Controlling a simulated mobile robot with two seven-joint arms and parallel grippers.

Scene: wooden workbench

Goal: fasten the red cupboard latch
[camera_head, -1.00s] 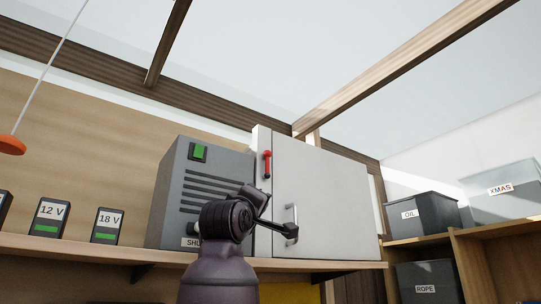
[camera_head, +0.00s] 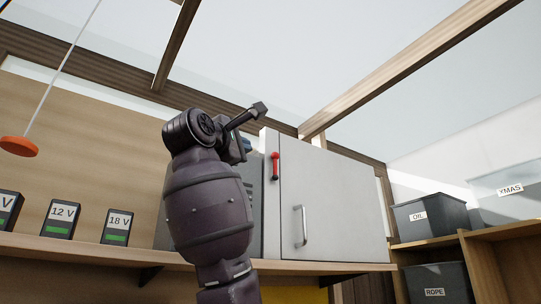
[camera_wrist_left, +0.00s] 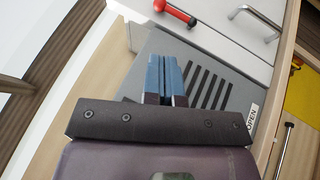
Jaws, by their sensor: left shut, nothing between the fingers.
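The red latch (camera_head: 275,166) is on the pale grey cupboard's narrow left strip, beside the door seam. Its lever stands upright in the head view; it also shows at the top of the left wrist view (camera_wrist_left: 175,13). The cupboard door (camera_head: 335,200) looks shut and has a metal handle (camera_head: 301,226). My left gripper (camera_head: 249,146) is raised left of the latch, apart from it, partly hidden behind my wrist. In the left wrist view its blue fingers (camera_wrist_left: 163,62) are together, empty, in front of a grey slotted box. My right gripper is out of view.
The grey box (camera_wrist_left: 205,75) stands left of the cupboard, mostly hidden by my arm in the head view. Battery-like blocks (camera_head: 61,219) stand on the shelf at left. An orange disc (camera_head: 19,146) hangs from a cord. Dark bins (camera_head: 430,218) are at right.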

